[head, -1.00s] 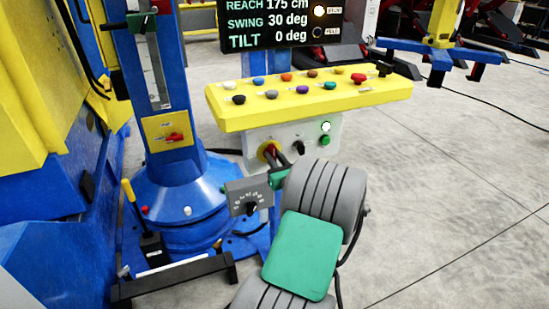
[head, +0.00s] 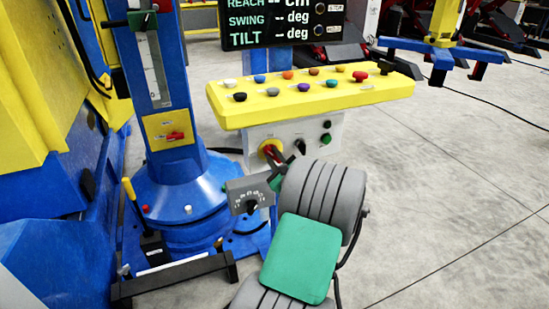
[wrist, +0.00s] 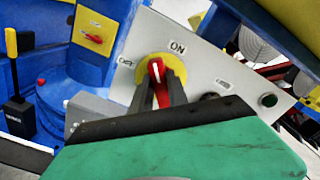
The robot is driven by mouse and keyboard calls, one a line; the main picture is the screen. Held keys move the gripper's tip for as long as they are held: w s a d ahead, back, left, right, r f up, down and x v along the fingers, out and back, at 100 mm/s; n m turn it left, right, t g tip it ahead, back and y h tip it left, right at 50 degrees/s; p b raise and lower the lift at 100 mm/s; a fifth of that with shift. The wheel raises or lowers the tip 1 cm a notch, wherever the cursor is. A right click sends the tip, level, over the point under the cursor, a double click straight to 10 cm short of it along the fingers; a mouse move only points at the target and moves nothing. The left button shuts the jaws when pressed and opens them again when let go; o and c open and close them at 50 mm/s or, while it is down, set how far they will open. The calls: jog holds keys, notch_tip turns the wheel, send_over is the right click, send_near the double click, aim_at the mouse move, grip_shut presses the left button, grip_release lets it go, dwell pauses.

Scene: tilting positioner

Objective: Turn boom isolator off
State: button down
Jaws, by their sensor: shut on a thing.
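The boom isolator is a red rotary handle on a yellow round plate (wrist: 143,84), set in a light grey panel (wrist: 205,62) marked ON above it. In the wrist view the red handle (wrist: 157,72) stands nearly upright, tilted slightly. My gripper (wrist: 161,86) is shut on this red handle, with its dark fingers on both sides. In the head view the isolator plate (head: 267,149) shows beyond my arm, and my fingers reach it from the lower right. The display (head: 272,30) reads dashes for swing and tilt. The panel lamps at right look dark.
A yellow console (head: 312,97) with several coloured knobs overhangs the panel. A second yellow plate with a red handle (head: 174,135) is on the blue column. A grey dial box (head: 247,195) stands close to my arm. Open floor lies to the right.

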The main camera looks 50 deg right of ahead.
jog(key=n+b, duration=0.1)
jog(key=n, duration=0.2)
jog(key=n+b, duration=0.1)
jog(key=n, duration=0.1)
jog(key=shift+a+f+n+b, duration=0.1)
jog(key=shift+f+n+b, duration=0.3)
jog(key=shift+n+b, duration=1.25)
jog(key=shift+n, duration=0.85)
jog(key=c, duration=1.3)
grip_release()
jog(key=v, duration=0.7)
jog(key=shift+s+a+p, duration=0.2)
jog(key=shift+s+p, duration=0.15)
jog(key=shift+p, duration=0.05)
